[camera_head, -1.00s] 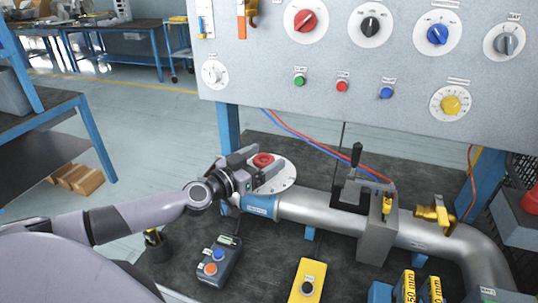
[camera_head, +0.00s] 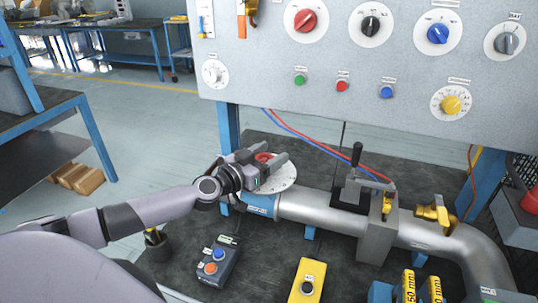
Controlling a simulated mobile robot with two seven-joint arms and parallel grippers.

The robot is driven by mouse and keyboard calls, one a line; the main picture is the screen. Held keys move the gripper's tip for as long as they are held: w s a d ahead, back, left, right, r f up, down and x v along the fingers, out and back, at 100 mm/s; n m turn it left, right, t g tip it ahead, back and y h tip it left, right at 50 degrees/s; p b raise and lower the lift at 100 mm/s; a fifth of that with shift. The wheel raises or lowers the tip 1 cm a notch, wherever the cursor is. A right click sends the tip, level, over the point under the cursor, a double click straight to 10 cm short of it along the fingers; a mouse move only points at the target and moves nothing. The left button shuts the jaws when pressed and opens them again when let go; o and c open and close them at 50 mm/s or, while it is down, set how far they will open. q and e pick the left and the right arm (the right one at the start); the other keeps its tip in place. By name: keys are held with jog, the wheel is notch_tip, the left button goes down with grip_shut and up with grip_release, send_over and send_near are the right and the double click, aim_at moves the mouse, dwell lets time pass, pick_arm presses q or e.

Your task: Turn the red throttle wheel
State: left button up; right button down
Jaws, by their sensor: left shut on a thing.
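The red throttle wheel (camera_head: 263,157) sits above a pale round dial plate (camera_head: 284,176) at the left end of the grey pipe. My left gripper (camera_head: 264,159) reaches in from the left and is shut on the wheel, with its fingers on either side of it. Part of the wheel and of the plate is hidden by the fingers and gripper body. My right gripper is not in view.
The grey pipe (camera_head: 330,211) runs right from the wheel, with a black upright lever (camera_head: 356,155) and a yellow valve handle (camera_head: 435,213). A blue-grey button box (camera_head: 218,262) and a yellow box (camera_head: 307,281) stand in front. The knob panel (camera_head: 320,65) hangs behind.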

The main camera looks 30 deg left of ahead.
pick_arm(q)
jog(key=shift+n+y, duration=0.3)
jog(key=shift+y, duration=0.1)
jog(key=shift+a+n+y, duration=0.15)
jog(key=shift+n+y, duration=1.25)
jog(key=shift+y, duration=0.8)
jog(key=n+y, duration=0.1)
jog(key=y, duration=0.1)
jog(key=n+g+y, duration=0.1)
jog(key=n+y, duration=0.1)
jog(key=y, duration=0.1)
jog(key=shift+s+a+n+y, duration=0.1)
jog(key=shift+a+n+y, duration=0.1)
jog(key=shift+n+y, duration=0.1)
jog(key=n+g+y, duration=0.2)
jog(key=y, duration=0.1)
jog(key=n+g+y, duration=0.1)
jog(key=n+y, duration=0.1)
jog(key=shift+s+a+g, duration=0.15)
jog(key=shift+a+g, duration=0.15)
jog(key=shift+g, duration=0.1)
jog(key=shift+s+a+n+g+y, duration=0.1)
jog(key=shift+n+g+y, duration=0.65)
jog(key=shift+g, duration=0.15)
jog(key=shift+s+a+n+g+y, duration=0.1)
jog(key=shift+n+g+y, duration=0.65)
jog(key=shift+g, duration=0.15)
jog(key=o, duration=1)
jog(key=shift+c, duration=0.2)
